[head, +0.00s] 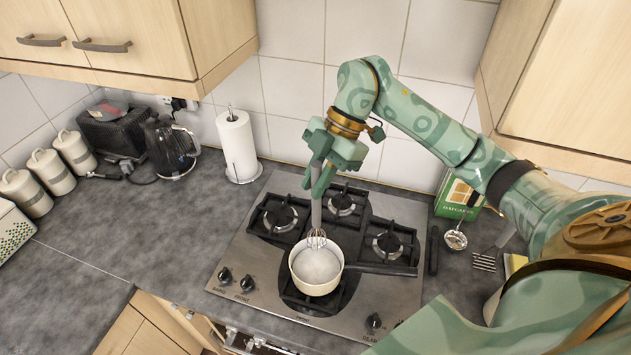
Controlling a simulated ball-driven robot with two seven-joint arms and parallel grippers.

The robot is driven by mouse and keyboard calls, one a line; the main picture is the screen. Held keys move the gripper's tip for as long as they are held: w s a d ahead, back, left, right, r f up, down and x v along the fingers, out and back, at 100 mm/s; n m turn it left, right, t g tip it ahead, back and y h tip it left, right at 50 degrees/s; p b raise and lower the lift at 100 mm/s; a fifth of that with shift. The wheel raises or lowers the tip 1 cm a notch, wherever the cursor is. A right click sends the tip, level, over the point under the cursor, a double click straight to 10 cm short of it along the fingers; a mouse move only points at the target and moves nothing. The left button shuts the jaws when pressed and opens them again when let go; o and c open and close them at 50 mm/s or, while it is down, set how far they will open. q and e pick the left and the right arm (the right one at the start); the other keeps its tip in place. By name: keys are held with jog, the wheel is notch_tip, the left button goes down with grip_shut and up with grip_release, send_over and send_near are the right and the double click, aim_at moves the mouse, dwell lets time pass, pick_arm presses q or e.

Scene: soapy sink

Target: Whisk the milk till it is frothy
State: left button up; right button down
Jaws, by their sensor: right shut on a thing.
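A small cream saucepan (329,285) stands on the front burner of the steel gas hob (246,262), its dark handle pointing right. White milk (316,265) shows inside it; I cannot tell how frothy its surface is. My right gripper (318,190) is above the pan, shut on the grey handle of a whisk (316,237). The whisk hangs roughly upright, and its wire head is at the pan's back rim, over or in the milk; I cannot tell how deep it reaches. My left gripper is not in view.
A paper towel roll (237,146), black kettle (171,147), toaster (113,130) and several canisters (52,171) stand at the left. A green carton (456,200), ladle (455,239) and spatula (486,260) are right of the hob. Wall cupboards (571,85) overhang both sides. The left worktop (130,235) is clear.

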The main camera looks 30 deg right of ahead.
jog(key=b, duration=0.4)
send_over(317, 218)
jog(key=shift+w+d+f, duration=0.1)
jog(key=shift+w+f, duration=0.1)
jog(key=shift+f, duration=0.9)
jog(key=shift+w+d+f, duration=0.1)
jog(key=shift+w+f, duration=0.05)
jog(key=shift+f, duration=0.9)
jog(key=shift+f+b, duration=1.75)
jog(key=shift+f, duration=1.8)
jog(key=shift+w, duration=0.1)
